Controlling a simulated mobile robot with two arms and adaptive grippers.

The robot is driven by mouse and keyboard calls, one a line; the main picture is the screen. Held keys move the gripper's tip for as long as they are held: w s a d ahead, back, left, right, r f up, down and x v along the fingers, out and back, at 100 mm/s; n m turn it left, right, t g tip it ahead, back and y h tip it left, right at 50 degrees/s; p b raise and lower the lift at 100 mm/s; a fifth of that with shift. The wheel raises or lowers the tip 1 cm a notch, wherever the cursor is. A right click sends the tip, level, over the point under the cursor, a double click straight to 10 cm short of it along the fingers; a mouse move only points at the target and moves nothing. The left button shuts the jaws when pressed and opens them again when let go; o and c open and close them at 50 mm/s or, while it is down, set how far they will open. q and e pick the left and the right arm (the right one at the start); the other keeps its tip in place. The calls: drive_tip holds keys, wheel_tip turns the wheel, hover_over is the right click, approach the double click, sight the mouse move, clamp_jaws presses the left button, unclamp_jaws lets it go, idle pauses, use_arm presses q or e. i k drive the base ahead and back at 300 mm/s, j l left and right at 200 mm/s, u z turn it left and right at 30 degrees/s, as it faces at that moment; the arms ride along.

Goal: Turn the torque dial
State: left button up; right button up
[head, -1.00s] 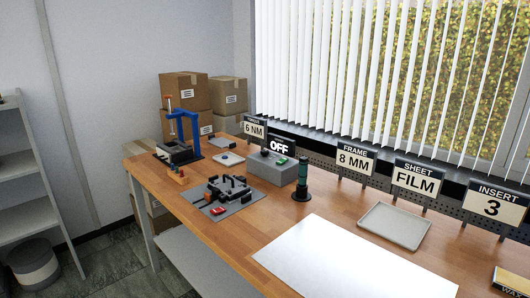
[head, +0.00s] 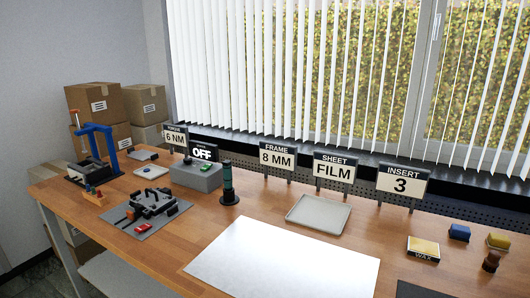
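No part that I can clearly make out as the torque dial shows. A sign whose small top word looks like "torque" (head: 175,137) reads 6 NM at the back left of the bench. A grey control box (head: 196,177) with a green button stands below a black OFF display (head: 203,152). A blue-framed press (head: 94,150) stands at the bench's left end. A black clamp fixture (head: 152,205) with red parts sits on a grey plate. Neither of my grippers is in view.
A dark green cylinder (head: 229,185) stands right of the box. A white sheet (head: 285,262) covers the front middle of the wooden bench (head: 190,240). A grey tray (head: 318,216), a wax box (head: 423,248) and several small items lie to the right. Boxes (head: 97,103) are stacked behind the press.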

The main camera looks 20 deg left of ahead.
sight(188, 161)
drive_tip(key=k+j+z, duration=0.1)
drive_tip(key=j+z, duration=0.2)
drive_tip(key=j, duration=0.2)
drive_tip(key=k+j+z, duration=0.15)
drive_tip(key=j+z, duration=0.2)
drive_tip(key=j, duration=0.15)
drive_tip(key=k+j+z, duration=0.3)
drive_tip(key=j, duration=0.15)
drive_tip(key=k+j+z, duration=0.15)
drive_tip(key=j+z, duration=0.2)
drive_tip(key=k+j+z, duration=0.3)
drive_tip(key=j, duration=0.1)
